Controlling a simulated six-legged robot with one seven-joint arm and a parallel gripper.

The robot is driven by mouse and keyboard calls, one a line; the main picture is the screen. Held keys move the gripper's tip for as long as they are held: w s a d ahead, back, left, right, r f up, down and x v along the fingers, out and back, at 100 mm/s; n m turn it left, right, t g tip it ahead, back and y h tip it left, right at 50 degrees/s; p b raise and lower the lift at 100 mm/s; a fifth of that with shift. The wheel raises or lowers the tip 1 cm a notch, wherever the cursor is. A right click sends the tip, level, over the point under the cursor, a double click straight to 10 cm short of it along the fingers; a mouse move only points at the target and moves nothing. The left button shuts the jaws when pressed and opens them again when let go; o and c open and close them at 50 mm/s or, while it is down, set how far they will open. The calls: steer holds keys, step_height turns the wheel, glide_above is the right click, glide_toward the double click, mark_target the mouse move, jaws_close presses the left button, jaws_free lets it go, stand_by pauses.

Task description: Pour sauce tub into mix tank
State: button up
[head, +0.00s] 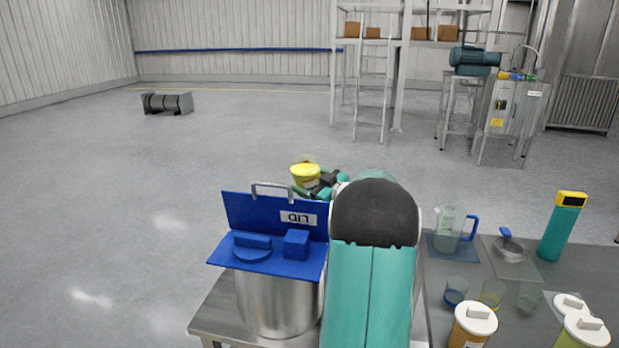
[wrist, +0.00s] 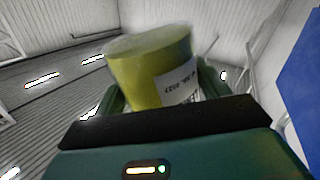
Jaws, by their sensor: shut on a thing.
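A yellow tub (head: 304,174) is held up behind the steel mix tank (head: 277,303). My gripper (head: 320,187) is shut on it. In the wrist view the tub (wrist: 150,68) fills the upper middle, with a white label partly readable, and the gripper (wrist: 162,92) has a dark green finger on each side of it. The tub leans somewhat in that view; its contents are hidden. The tank has a blue top plate (head: 262,262) and a raised blue lid panel (head: 245,212) with a handle and an inverted "LID" label. The tank's opening is not visible.
My arm covers the tank's right side. On the right table (head: 435,325) stand a jug (head: 448,231), a teal bottle (head: 562,228), several glasses and lidded containers (head: 471,326). A shelf rack (head: 395,42) and machine (head: 512,110) stand far behind. Open floor lies to the left.

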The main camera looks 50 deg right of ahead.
steer(key=shift+f+n, duration=0.5)
steer(key=shift+n, duration=0.1)
steer(key=f+n, duration=0.1)
steer(key=n, duration=0.1)
steer(key=a+n, duration=0.1)
steer(key=n, duration=0.1)
steer(key=shift+a+f, duration=0.1)
steer(key=shift+f, duration=0.3)
steer(key=shift+w+a+r+n, duration=0.1)
steer(key=shift+a+r+n, duration=0.25)
steer(key=shift+n, duration=0.4)
steer(key=shift+a+r+n, duration=0.3)
steer(key=shift+n, duration=0.45)
steer(key=shift+a+n, duration=0.15)
steer(key=shift+n, duration=0.35)
steer(key=shift+a+n, duration=0.1)
steer(key=shift+n, duration=1.1)
steer(key=n, duration=0.1)
steer(key=a+n, duration=0.1)
steer(key=n, duration=0.1)
steer(key=a+n, duration=0.1)
steer(key=n, duration=0.1)
steer(key=shift+f, duration=0.25)
